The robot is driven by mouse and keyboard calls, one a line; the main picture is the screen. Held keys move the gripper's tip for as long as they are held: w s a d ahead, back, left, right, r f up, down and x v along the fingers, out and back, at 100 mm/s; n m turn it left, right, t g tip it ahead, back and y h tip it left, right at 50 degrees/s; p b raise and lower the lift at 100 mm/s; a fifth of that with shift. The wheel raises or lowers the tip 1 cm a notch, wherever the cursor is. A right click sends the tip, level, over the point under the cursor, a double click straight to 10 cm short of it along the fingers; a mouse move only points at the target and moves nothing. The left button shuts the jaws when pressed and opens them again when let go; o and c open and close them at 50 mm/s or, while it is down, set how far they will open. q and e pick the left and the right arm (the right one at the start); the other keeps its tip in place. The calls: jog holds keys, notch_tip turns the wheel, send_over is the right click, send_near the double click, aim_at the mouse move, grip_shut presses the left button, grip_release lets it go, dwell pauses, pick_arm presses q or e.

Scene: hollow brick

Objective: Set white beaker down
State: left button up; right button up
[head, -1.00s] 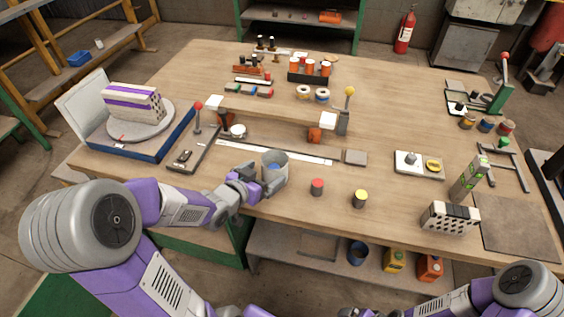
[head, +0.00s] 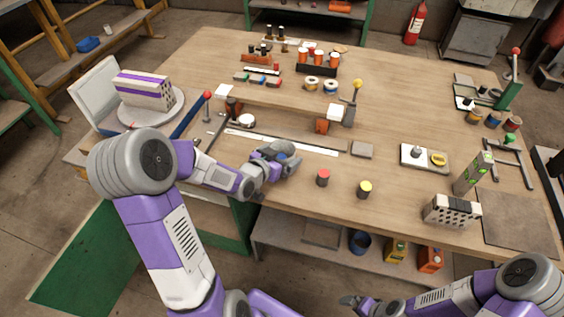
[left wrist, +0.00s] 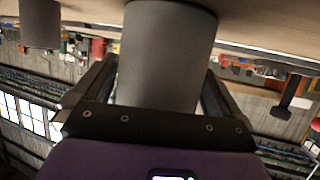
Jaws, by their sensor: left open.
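The beaker shows as a plain grey cylinder (left wrist: 168,55) in the left wrist view, where the picture is upside down and the table is at the top. It stands between the two fingers of my left gripper (left wrist: 160,90), which is open around it. In the head view my left gripper (head: 282,163) is low over the front edge of the workbench (head: 300,190). The hand hides most of the beaker there, so its base is not visible. My right gripper (head: 362,302) is low at the bottom of the head view, away from the bench; its jaws are unclear.
A red-topped cylinder (head: 323,177) and a yellow-topped cylinder (head: 364,189) stand just right of my left gripper. A long white strip (head: 290,143) lies behind it. A raised plank (head: 275,101) on supports stands farther back. Bare wood lies between the cylinders and the grey plate (head: 362,149).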

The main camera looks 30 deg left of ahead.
pick_arm(q)
jog(key=shift+c, duration=0.2)
jog(key=c, duration=1)
jog(key=shift+r, duration=0.1)
jog(key=shift+r, duration=0.1)
